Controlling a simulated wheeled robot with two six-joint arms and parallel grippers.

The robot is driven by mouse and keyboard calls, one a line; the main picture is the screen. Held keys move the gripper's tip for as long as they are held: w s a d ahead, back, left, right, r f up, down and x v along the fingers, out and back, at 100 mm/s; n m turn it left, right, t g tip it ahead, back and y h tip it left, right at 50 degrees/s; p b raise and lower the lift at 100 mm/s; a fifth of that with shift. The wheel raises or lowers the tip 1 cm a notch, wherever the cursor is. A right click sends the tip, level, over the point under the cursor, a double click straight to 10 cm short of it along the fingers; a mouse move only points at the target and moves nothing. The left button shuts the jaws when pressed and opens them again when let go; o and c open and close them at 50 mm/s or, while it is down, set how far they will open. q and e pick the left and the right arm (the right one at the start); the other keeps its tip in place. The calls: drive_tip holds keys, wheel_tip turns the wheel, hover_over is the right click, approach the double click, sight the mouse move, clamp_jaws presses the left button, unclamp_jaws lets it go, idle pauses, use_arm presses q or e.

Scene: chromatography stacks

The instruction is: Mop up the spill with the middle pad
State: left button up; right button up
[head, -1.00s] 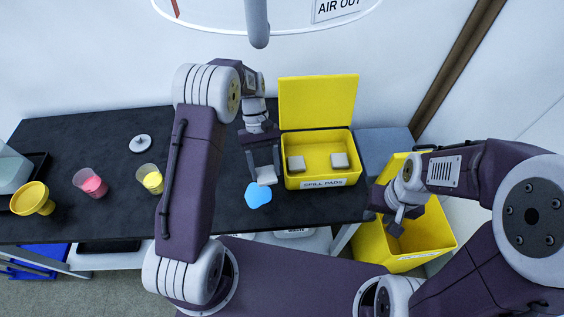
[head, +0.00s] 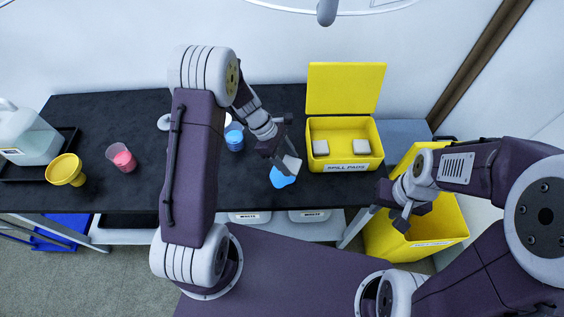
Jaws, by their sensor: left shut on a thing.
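The blue spill (head: 281,179) lies on the black bench in front of the yellow spill pads box (head: 345,167). My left gripper (head: 286,156) is shut on a pale grey pad (head: 292,164), tilted at the spill's upper right edge. The pad hides part of the spill; I cannot tell whether it touches it. Two other pads, a left one (head: 321,147) and a right one (head: 362,146), sit in the box with an empty gap between them. My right gripper (head: 402,218) hangs by the yellow bin; its fingers are too unclear to judge.
The open yellow bin (head: 440,222) stands on the floor right of the bench. A blue beaker (head: 234,138), a pink beaker (head: 121,158), a yellow funnel-like cup (head: 66,169) and a jug (head: 28,135) stand on the left. My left arm hides some of the bench.

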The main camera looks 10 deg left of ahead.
sight(279, 176)
use_arm(q)
drive_tip(key=shift+a+n+t, duration=0.5)
drive_tip(key=shift+n+t, duration=0.1)
drive_tip(key=shift+n, duration=0.4)
drive_tip(key=f+n+b, duration=0.1)
drive_tip(key=f, duration=0.1)
drive_tip(key=a+f+b, duration=0.1)
drive_tip(key=f+b, duration=0.1)
drive_tip(key=f+n+t+b, duration=0.1)
drive_tip(key=f+b, duration=0.1)
drive_tip(key=shift+a+f+n, duration=0.3)
drive_tip(key=shift+a+f, duration=0.05)
drive_tip(key=shift+a, duration=0.05)
drive_tip(key=shift+s+f+b, duration=0.1)
drive_tip(key=shift+b, duration=0.25)
drive_tip(key=shift+f, duration=0.1)
drive_tip(key=shift+a, duration=0.1)
drive_tip(key=shift+s+a, duration=0.3)
drive_tip(key=shift+a, duration=0.6)
